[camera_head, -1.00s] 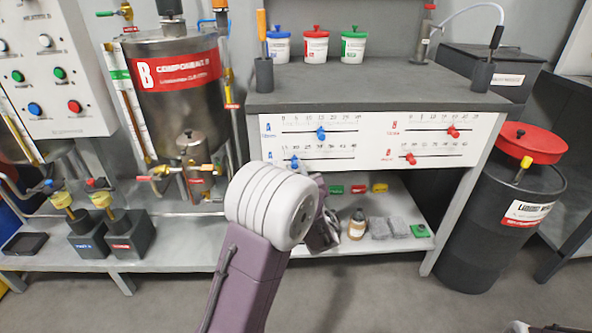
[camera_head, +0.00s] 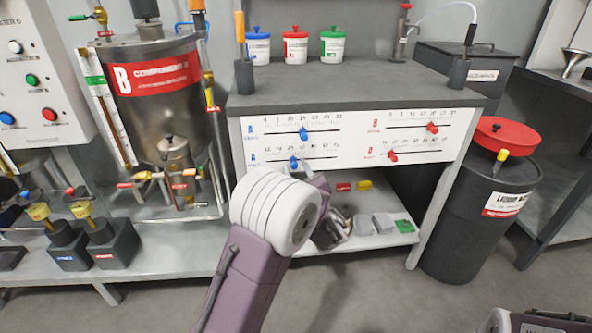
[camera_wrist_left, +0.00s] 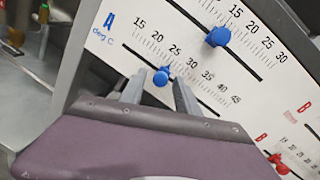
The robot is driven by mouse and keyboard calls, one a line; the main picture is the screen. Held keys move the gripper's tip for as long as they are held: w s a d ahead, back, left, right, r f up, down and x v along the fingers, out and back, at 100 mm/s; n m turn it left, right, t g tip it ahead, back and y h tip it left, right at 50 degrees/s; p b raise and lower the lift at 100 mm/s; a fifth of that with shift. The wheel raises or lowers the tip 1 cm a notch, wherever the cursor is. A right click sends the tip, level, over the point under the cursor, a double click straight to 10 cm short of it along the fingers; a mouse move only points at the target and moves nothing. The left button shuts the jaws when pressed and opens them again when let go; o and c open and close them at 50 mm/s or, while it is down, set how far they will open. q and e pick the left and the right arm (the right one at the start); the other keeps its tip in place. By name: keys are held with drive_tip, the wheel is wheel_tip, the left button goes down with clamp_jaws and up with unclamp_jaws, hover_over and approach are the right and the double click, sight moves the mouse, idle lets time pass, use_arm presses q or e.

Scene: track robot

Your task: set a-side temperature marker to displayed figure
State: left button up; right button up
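The A-side temperature marker is the lower blue knob (camera_head: 294,161) on the white panel (camera_head: 350,153). In the left wrist view the knob (camera_wrist_left: 161,77) sits in its slanted slot below a scale from 15 to 45 with a "deg C" label. Its tip stands near 25. My left gripper (camera_wrist_left: 158,80) has one grey finger on each side of the knob, with small gaps that look open. In the head view my arm covers part of the panel's lower edge. I cannot read a displayed temperature figure. My right gripper is out of view.
The upper blue knob (camera_head: 303,134) is close above, and two red knobs (camera_head: 432,127) (camera_head: 392,155) are on the right. A steel component B tank (camera_head: 155,100) stands left. A black drum (camera_head: 480,215) with a red lid stands right.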

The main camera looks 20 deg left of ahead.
use_arm(q)
drive_tip(key=shift+s+d, duration=0.25)
drive_tip(key=p+v, duration=0.3)
drive_tip(key=v, duration=0.5)
drive_tip(key=shift+s+d, duration=0.1)
drive_tip(key=shift+s, duration=0.05)
